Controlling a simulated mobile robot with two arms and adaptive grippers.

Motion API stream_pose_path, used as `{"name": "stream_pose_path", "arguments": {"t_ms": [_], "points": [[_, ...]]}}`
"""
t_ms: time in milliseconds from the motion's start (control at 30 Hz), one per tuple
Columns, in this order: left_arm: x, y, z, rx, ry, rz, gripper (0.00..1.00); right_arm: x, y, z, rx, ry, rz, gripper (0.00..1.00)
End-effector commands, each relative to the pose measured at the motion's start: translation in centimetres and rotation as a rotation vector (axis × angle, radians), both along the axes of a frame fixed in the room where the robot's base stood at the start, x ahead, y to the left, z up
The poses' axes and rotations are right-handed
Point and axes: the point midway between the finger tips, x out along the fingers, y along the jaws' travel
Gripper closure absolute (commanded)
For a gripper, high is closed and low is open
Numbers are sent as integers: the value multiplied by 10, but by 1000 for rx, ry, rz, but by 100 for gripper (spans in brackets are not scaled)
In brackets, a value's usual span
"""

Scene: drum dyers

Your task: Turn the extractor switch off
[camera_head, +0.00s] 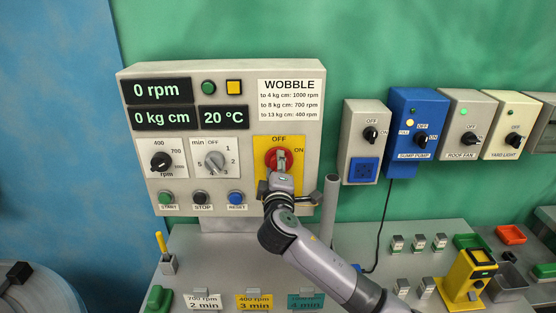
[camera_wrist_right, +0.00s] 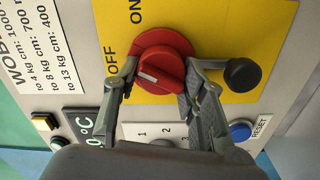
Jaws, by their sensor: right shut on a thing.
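The red rotary switch (camera_head: 274,157) sits on a yellow plate (camera_head: 262,143) marked OFF above and ON to the right, on the grey control panel. No word "extractor" is readable on it. In the right wrist view the red knob (camera_wrist_right: 164,58) has a raised grip with a white mark, which lies on the side towards the word OFF. My right gripper (camera_head: 281,170) is shut on the red knob, with one finger on each side of it in the right wrist view (camera_wrist_right: 157,88). In the head view the gripper hides the lower part of the knob. My left gripper is not in view.
Displays on the panel read 0 rpm, 0 kg cm and 20 °C. A grey upright post (camera_head: 328,210) stands right of my wrist. Switch boxes, including a blue one (camera_head: 417,105), hang farther right.

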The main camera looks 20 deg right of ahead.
Motion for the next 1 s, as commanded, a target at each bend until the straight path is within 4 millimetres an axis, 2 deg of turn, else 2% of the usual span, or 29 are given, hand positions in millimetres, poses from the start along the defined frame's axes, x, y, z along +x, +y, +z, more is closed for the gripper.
{"name": "stream_pose_path", "arguments": {"t_ms": [100,500,1000], "points": [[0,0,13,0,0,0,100,0,1,2,-106,33,0,89],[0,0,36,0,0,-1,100,0,1,-1,-386,113,1,89],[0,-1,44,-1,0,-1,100,0,1,-3,-497,144,2,89]]}}
